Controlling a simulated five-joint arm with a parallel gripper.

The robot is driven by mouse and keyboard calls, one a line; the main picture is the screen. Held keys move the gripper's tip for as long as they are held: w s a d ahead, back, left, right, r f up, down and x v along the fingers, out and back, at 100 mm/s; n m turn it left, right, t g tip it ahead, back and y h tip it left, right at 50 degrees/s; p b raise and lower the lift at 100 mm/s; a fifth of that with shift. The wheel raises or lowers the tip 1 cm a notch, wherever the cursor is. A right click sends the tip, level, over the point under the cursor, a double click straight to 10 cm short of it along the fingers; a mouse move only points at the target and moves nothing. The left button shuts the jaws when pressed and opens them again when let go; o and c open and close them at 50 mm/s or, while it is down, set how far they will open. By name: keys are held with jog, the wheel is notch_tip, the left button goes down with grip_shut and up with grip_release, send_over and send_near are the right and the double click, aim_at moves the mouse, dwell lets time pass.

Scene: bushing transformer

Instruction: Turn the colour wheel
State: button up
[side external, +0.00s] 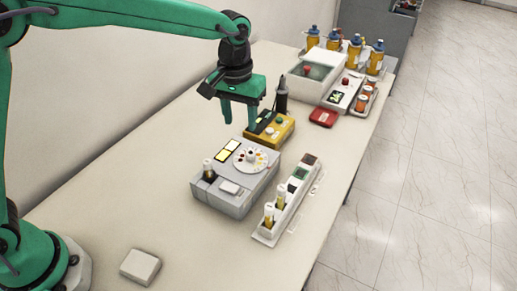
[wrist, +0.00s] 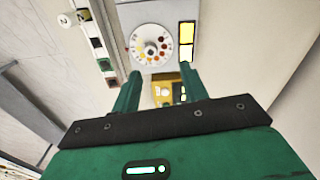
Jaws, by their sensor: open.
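The colour wheel (side external: 250,158) is a white disc with coloured dots around its rim and a small knob at its centre. It lies on top of a grey box-shaped device (side external: 233,205). The wheel also shows in the wrist view (wrist: 151,46), beyond the fingertips. My gripper (side external: 241,120) is green and points down, above and behind the wheel, apart from it. In the wrist view my two fingers (wrist: 160,78) are spread with nothing between them. The wheel is in full view.
A yellow device (side external: 283,130) stands just behind the grey one. A white rack with vials (side external: 270,222) lies to its right. A red box (side external: 324,117) and several bottles (side external: 333,40) are farther back. A white block (side external: 140,266) lies at the front, with clear table around it.

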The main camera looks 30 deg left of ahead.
aim_at(251, 153)
jog(key=shift+w+d+f, duration=0.25)
jog(key=shift+d+f, duration=0.3)
jog(key=shift+w+d+f, duration=0.25)
jog(key=shift+d+f, duration=0.25)
jog(key=shift+f, duration=0.05)
jog(key=shift+f, duration=0.1)
jog(key=shift+f, duration=3.8)
grip_shut()
